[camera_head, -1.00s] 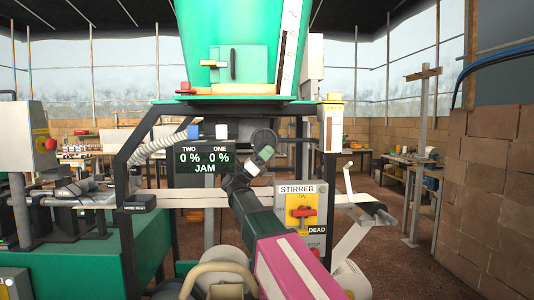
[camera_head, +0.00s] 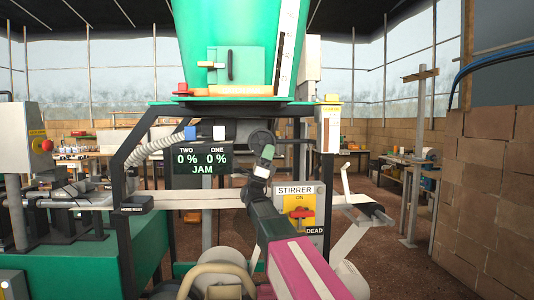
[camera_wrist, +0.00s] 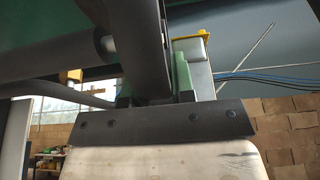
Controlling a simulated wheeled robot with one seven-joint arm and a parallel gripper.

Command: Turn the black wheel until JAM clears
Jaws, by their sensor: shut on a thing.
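The black wheel (camera_head: 261,137) is at the right of the display, under the green hopper; my gripper and arm partly cover it. My gripper (camera_head: 266,154) is at the wheel's lower edge. In the wrist view the dark curved rim (camera_wrist: 149,65) passes between the green fingers (camera_wrist: 154,88), and my gripper is shut on it. The black display (camera_head: 203,159) shows TWO 0 %, ONE 0 % and JAM in green letters.
A STIRRER box (camera_head: 299,208) with a red switch and a DEAD label is just right of my arm. A pale belt (camera_head: 210,201) runs behind my arm. The green hopper (camera_head: 243,55) overhangs above. A block wall (camera_head: 496,180) stands at the far right.

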